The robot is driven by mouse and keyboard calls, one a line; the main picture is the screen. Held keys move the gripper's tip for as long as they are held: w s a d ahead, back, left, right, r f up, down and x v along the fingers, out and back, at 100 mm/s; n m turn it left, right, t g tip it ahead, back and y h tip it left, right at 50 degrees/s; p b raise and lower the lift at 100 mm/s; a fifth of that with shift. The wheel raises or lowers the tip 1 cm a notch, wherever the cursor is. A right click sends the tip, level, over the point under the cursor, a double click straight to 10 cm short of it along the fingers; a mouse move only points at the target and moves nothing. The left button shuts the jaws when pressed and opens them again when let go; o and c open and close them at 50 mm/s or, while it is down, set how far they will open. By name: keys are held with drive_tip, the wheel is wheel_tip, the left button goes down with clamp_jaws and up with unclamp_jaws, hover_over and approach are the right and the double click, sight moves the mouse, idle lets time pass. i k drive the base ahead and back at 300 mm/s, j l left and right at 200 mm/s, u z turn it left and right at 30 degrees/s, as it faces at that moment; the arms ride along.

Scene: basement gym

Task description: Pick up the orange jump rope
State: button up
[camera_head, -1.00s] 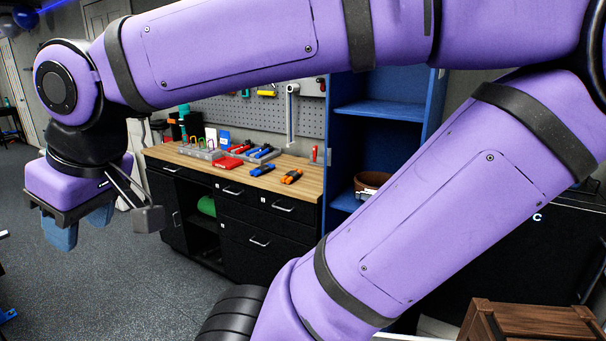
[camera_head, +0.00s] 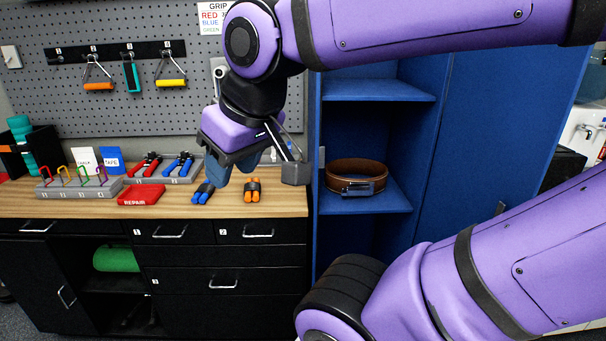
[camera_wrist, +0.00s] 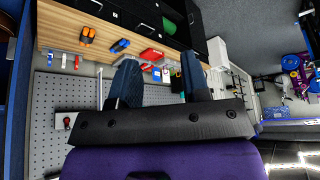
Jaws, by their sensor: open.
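The orange jump rope, which looks like a small bundle with orange handles and a black middle (camera_head: 252,190), lies on the wooden bench top (camera_head: 280,205) near its right end. It also shows in the wrist view (camera_wrist: 88,36), at upper left. My gripper (camera_head: 234,168) appears above and slightly left of the bundle in the head view; its height over the bench is hard to tell. Its blue fingers are apart and nothing is between them; they also show in the wrist view (camera_wrist: 160,72). The bundle is outside the fingers.
A similar blue bundle (camera_head: 203,193) lies just left of the orange one. A red REPAIR pouch (camera_head: 141,195) and grey racks holding tools (camera_head: 80,188) are farther left. A pegboard (camera_head: 120,100) stands behind. A blue cabinet (camera_head: 375,90) with a brown belt (camera_head: 356,176) rises at right.

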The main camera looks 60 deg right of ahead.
sight(252, 189)
drive_tip(key=i+z, duration=0.2)
drive_tip(key=z, duration=0.2)
drive_tip(key=i+z, duration=0.2)
drive_tip(key=z, duration=0.2)
drive_tip(key=i+z, duration=0.25)
drive_tip(key=z, duration=0.15)
drive_tip(key=i+j+z, duration=0.15)
drive_tip(key=z, duration=0.55)
drive_tip(key=i, duration=0.5)
